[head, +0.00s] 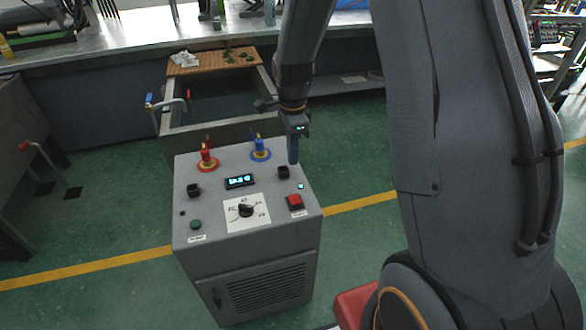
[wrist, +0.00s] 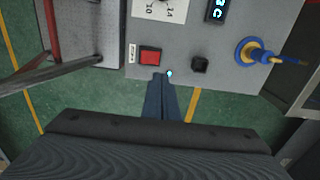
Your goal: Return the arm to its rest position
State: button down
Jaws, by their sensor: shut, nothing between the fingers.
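My arm reaches down from the top of the head view, and my gripper (head: 292,160) points down at the right rear edge of the grey machine's (head: 215,258) top panel. In the wrist view my gripper (wrist: 162,78) is shut, its dark fingers together and empty. The fingertips appear beside a small lit indicator (wrist: 169,73) and the red square button (wrist: 150,56). I cannot tell whether they touch the panel. The red button also shows in the head view (head: 295,201).
The panel carries a dial (head: 246,210), a lit display (head: 240,181), a red valve (head: 207,158) and a blue valve (head: 260,150). Behind it stands a sink (head: 217,128) with a wooden board (head: 212,66).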

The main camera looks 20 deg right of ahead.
jog(key=shift+r, duration=0.5)
jog(key=s+r+n, duration=0.2)
jog(key=s+n, duration=0.7)
jog(key=s+r+n+t+b, duration=0.1)
jog(key=s+r+n, duration=0.2)
jog(key=s+n, duration=0.6)
jog(key=shift+s+r, duration=0.2)
jog(key=shift+s, duration=0.1)
